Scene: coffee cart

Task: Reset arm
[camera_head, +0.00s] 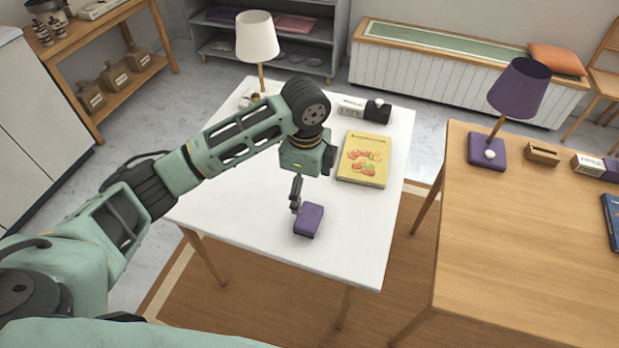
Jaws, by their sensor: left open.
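My left arm comes in from the left and reaches over the white table (260,245). My left gripper (296,208) points down at the left edge of a small purple box (309,220), which lies near the table's front edge. The gripper is open. I cannot tell whether its fingers touch the box. One finger is mostly hidden from this angle. My right gripper does not show.
On the white table are a yellow book (363,158), a white lamp (257,38) and a black-and-white box (364,109). A wooden table (520,260) at right bears a purple lamp (519,88) and a wooden holder (543,153). The white table's left front is clear.

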